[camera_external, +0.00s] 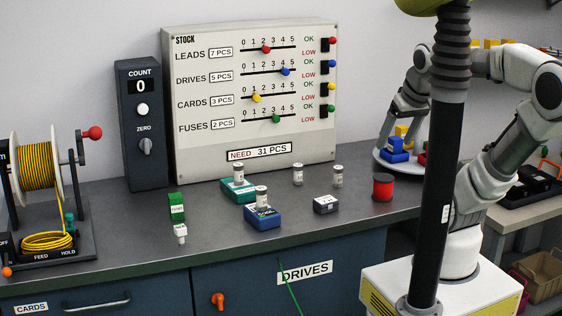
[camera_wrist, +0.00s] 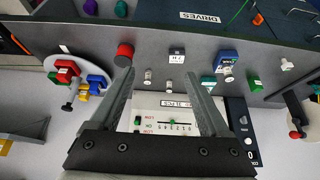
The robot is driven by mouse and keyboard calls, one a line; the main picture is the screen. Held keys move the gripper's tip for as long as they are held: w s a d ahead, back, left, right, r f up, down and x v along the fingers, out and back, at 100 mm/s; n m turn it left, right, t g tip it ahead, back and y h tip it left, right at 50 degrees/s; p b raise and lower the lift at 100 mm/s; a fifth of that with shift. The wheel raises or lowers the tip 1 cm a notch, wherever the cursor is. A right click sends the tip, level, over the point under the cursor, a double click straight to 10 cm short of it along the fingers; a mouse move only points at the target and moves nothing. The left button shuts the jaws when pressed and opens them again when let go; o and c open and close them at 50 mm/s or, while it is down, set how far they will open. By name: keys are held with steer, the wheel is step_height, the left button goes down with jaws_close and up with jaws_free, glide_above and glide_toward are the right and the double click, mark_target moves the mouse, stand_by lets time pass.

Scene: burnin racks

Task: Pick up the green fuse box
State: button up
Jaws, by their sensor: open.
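The green fuse box (camera_external: 177,206), small and upright with a white label, stands on the grey counter left of centre. It also shows in the wrist view (camera_wrist: 254,84), right of the fingers. Nothing rests on it. A small white connector (camera_external: 181,233) stands just in front of it. My gripper (camera_wrist: 160,72) is open and empty in the wrist view, its two fingers wide apart. The fuse box is outside the fingers and apart from them. In the external view my arm's far end is partly hidden by my column.
Right of the fuse box are a teal box (camera_external: 232,194) and a blue box (camera_external: 264,220), each with a canister on top. Farther right are loose canisters, a white box (camera_external: 326,204) and a red cylinder (camera_external: 383,187). Behind stand the stock panel (camera_external: 180,150) and count box (camera_external: 142,172); left, a wire reel (camera_external: 36,166).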

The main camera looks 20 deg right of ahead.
steer(key=w+a+f+m+g+y+b, duration=0.2)
steer(key=w+a+f+m+y, duration=0.15)
steer(key=w+a, duration=0.45)
steer(key=w+a+f+m+g+y+b, duration=0.25)
steer(key=w+a+m+y, duration=0.2)
steer(key=w+a, duration=0.35)
steer(key=m+y+b, duration=0.4)
steer(key=m+y, duration=0.2)
steer(key=m, duration=0.4)
glide_toward(175, 201)
steer(key=shift+g+h, duration=0.3)
steer(key=shift+g, duration=0.05)
steer(key=w+a+f, duration=0.1)
steer(key=w+a+f+b, duration=0.1)
steer(key=a, duration=0.1)
steer(key=shift+w+a+f+b, duration=0.1)
steer(key=shift+w+f+b, duration=0.1)
steer(key=shift+b, duration=0.1)
steer(key=shift+b+x, duration=0.45)
steer(key=shift+x, duration=2.6)
steer(key=shift+a+r, duration=0.1)
steer(key=shift+r, duration=0.15)
jaws_close()
